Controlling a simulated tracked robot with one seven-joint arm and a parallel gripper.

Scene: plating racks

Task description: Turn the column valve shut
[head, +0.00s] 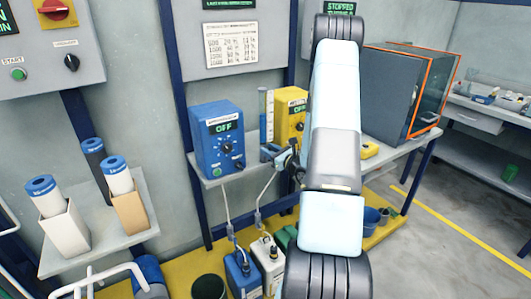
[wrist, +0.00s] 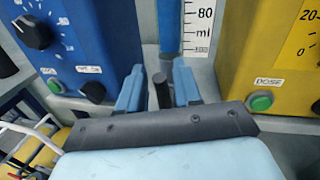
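The calibration column shows in the wrist view as a blue tube (wrist: 169,28) beside a white ml scale (wrist: 198,30). In the head view the column (head: 263,112) stands between the blue and yellow boxes. A dark upright stub (wrist: 163,92), seemingly the valve handle, stands below the tube. My gripper (wrist: 158,82) is open, with one light-blue finger on each side of the stub. A gap shows at the left finger; whether the right one touches cannot be told. In the head view my gripper (head: 285,157) is small and dark, and the valve there is hard to make out.
A blue controller (head: 217,140) reading OFF stands close on the left; a yellow dosing box (head: 290,112) stands close on the right. A grey, orange-edged cabinet (head: 392,92) is behind my arm. Jugs with tubes (head: 243,275) stand below the bench.

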